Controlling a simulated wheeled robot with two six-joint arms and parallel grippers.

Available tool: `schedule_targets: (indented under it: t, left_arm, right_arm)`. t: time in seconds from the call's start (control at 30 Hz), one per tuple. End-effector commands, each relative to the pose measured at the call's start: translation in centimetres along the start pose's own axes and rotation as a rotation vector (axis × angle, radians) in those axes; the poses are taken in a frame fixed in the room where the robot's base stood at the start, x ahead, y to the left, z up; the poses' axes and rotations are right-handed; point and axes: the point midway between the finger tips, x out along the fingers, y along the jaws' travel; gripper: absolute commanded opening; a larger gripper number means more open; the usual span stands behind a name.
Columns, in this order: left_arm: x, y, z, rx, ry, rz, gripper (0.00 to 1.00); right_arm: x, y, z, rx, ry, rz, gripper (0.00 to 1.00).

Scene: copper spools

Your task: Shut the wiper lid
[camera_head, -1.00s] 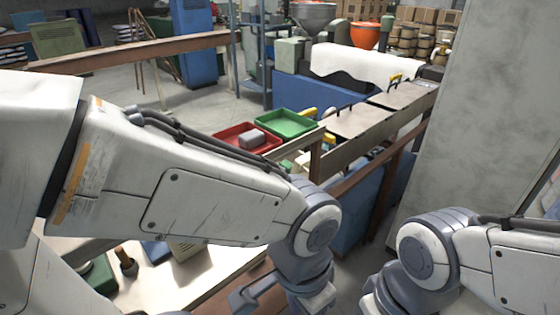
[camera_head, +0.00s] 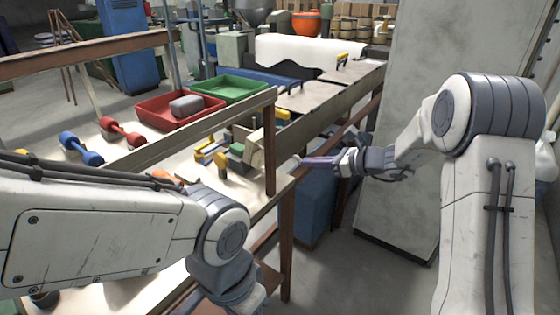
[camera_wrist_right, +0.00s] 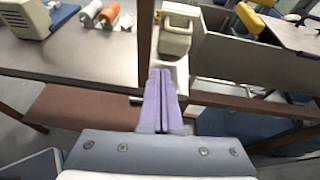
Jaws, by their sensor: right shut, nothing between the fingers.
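My right gripper (camera_head: 300,160) is shut and empty, its purple fingers pointing left at the near edge of the workbench. In the right wrist view the shut fingertips (camera_wrist_right: 161,72) end just below a small beige boxy housing (camera_wrist_right: 177,36) by a brown post. This housing may be the wiper; I cannot tell whether its lid is open. Contact between the fingers and it is not clear.
A brown post (camera_head: 270,150) and rail stand left of the right gripper. Red (camera_head: 150,112) and green (camera_head: 232,89) trays and dumbbell-shaped spools (camera_head: 80,148) occupy the bench. A grey pillar (camera_head: 440,80) stands behind my right arm. Open floor shows below it.

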Motion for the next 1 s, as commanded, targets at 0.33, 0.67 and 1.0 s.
schedule_targets:
  t: [0.33, 0.67, 1.0]
  left_arm:
    - [-0.3, 0.0, 0.0, 0.000, 0.001, 0.000, 0.50]
    - [-1.7, 0.1, -0.1, 0.000, 0.001, 0.000, 0.50]
    - [-3.2, 0.2, -0.2, 0.000, 0.000, 0.000, 0.50]
  right_arm:
    - [2.7, -2.7, -0.5, 0.080, -0.041, -0.061, 0.00]
    - [9.7, -3.1, -0.2, 0.077, -0.040, -0.060, 0.00]
    - [12.1, -3.5, 2.5, 0.076, -0.041, -0.062, 0.00]
